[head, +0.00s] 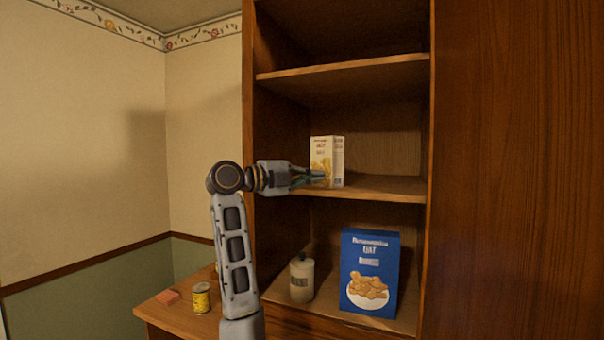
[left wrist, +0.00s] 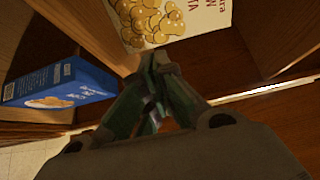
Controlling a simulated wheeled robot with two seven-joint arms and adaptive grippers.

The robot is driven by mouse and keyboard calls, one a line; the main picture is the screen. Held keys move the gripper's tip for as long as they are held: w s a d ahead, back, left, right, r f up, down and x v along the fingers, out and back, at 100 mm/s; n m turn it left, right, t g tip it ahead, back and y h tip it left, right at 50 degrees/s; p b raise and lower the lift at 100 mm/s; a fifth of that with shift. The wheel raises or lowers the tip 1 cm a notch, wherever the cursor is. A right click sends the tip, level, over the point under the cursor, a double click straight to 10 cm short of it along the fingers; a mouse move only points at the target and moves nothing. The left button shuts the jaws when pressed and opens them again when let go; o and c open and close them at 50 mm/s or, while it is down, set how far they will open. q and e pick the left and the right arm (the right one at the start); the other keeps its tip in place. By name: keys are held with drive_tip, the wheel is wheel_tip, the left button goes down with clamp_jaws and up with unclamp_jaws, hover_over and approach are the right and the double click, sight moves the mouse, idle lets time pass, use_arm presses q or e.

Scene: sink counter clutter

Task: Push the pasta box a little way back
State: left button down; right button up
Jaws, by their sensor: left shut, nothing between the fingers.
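The pasta box (head: 327,156) is white with a yellow pasta picture and stands upright on the middle shelf (head: 385,188). In the left wrist view the pasta box (left wrist: 170,18) fills the top middle, with its printed front towards me. My left gripper (head: 319,176) is shut and empty, its fingertips at the lower front of the box. In the left wrist view the closed fingertips (left wrist: 153,62) are just at the box's bottom edge. I cannot tell whether they touch it. My right gripper does not show.
A blue box (head: 370,272) and a pale lidded jar (head: 302,278) stand on the level below. The middle shelf is clear right of the pasta box.

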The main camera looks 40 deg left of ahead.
sight(329, 173)
use_arm(q)
drive_tip(key=shift+w+a+p, duration=0.2)
drive_tip(key=shift+w+p, duration=0.3)
drive_tip(key=shift+w, duration=0.75)
drive_tip(key=shift+w+a+p, duration=0.2)
drive_tip(key=shift+w+p, duration=0.3)
drive_tip(key=shift+w, duration=0.7)
drive_tip(key=shift+w, duration=0.1)
drive_tip(key=shift+w+a+r+b, duration=0.1)
drive_tip(key=shift+w+a+b, duration=0.2)
drive_tip(key=shift+w+b, duration=0.45)
drive_tip(key=shift+w+a+b, duration=0.4)
drive_tip(key=shift+w+b, duration=0.1)
drive_tip(key=shift+w, duration=0.35)
drive_tip(key=shift+d+f, duration=0.15)
drive_tip(key=shift+f, duration=0.05)
